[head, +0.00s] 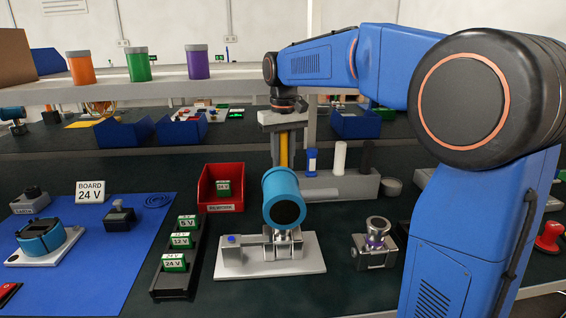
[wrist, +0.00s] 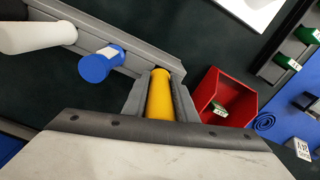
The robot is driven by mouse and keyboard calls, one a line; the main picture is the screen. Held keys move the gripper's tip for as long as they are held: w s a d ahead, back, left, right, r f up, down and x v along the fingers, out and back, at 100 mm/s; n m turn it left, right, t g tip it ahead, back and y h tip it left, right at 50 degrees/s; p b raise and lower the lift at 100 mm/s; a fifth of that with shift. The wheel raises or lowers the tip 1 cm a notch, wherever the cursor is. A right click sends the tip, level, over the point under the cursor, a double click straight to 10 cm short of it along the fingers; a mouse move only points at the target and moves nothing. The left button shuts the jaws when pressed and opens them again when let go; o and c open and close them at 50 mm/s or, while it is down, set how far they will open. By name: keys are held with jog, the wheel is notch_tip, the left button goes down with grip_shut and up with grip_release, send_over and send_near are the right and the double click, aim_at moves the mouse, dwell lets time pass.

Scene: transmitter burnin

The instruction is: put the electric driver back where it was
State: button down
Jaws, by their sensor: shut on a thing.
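A yellow cylindrical tool, apparently the electric driver (head: 284,150), is held upright between the fingers of my gripper (head: 284,158). In the wrist view the yellow driver (wrist: 160,97) fills the gap between the two grey fingers of my gripper (wrist: 161,88). A grey rack (head: 322,188) holds a blue-and-white item (head: 311,161), a white cylinder (head: 339,158) and a dark one. In the wrist view my fingers are over the end of this rack (wrist: 133,67), beside the blue item (wrist: 96,67). The driver's lower end is hidden, so I cannot tell whether it is seated.
A teal cylinder (head: 281,190) on a white-based fixture stands in front of the rack. A red bin (head: 221,188) stands to the left, close to my gripper in the wrist view. A shelf (head: 180,92) with several coloured jars is at upper left. Dark bench surface is free between fixtures.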

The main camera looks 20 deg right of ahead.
aim_at(283, 132)
jog(key=shift+f, duration=0.25)
jog(key=shift+f, duration=0.15)
jog(key=c, duration=1.4)
grip_release()
jog(key=shift+c, duration=0.2)
notch_tip(283, 132, up, 12)
jog(key=shift+r, duration=0.15)
